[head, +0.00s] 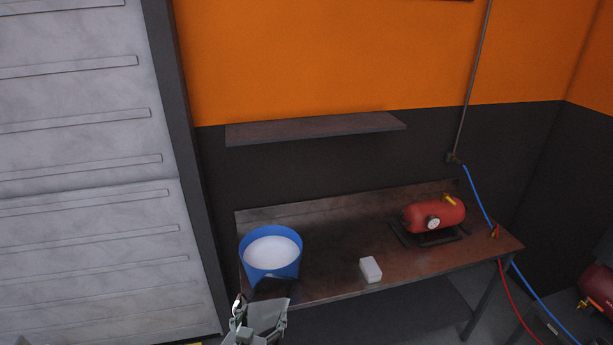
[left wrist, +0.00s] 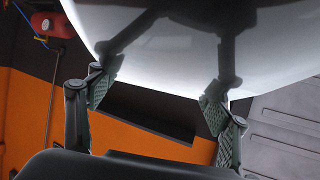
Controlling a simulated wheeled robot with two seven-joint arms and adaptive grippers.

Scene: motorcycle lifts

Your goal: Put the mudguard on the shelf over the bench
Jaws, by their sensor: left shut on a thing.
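My left gripper (head: 258,318) is low in the head view, in front of the bench's left end. In the left wrist view its fingers (left wrist: 160,93) are spread on a large, glossy, pale curved surface, which I take for the mudguard (left wrist: 185,50). In the head view only a dark piece (head: 272,288) shows at the fingertips; I cannot make out the mudguard's outline there. The shelf (head: 315,128) is a bare dark board on the wall, above and beyond the gripper. The bench (head: 330,262) stands below it. My right gripper is out of view.
A blue, white-topped round container (head: 270,250) appears at the bench's left end, just beyond my left gripper. A white block (head: 370,270) and a red tank (head: 433,215) rest on the bench. A grey slatted shutter (head: 90,190) is at left. Hoses hang at right.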

